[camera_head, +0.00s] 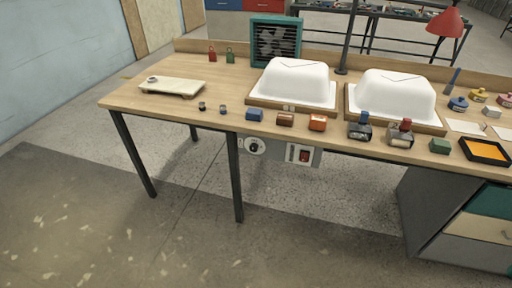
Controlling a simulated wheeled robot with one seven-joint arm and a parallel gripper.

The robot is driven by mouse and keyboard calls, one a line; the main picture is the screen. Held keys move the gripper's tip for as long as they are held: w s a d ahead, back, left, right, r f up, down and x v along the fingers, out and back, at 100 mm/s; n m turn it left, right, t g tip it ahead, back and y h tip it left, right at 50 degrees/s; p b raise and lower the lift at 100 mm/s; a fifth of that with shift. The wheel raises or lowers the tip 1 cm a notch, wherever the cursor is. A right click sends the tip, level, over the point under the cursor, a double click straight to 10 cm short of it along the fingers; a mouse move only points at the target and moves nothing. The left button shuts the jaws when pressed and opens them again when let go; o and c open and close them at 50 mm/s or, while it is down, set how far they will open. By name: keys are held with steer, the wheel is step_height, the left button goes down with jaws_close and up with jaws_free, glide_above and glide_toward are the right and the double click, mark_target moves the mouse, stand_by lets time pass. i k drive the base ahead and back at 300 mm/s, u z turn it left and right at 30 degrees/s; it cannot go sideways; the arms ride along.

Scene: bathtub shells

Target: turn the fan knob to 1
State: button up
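The fan (275,42) is a teal square frame with a dark grille, standing at the back of the workbench. A round dark knob (254,147) on a white dial sits on a grey panel under the bench's front edge. This looks like the fan knob, but its markings and pointer are too small to read. Beside it on the panel is a red switch (304,155) in a white plate. My gripper is not in view.
The wooden workbench (130,97) carries two white tub shells (292,82) (395,94) and several small blocks along its front edge. Its dark legs (236,178) stand left of the panel. A drawer cabinet (435,215) stands at the right. The floor in front is clear.

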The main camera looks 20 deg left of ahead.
mark_target(254, 147)
steer(key=z, duration=1.05)
steer(key=k, duration=1.2)
steer(key=u, duration=1.1)
steer(key=i, duration=1)
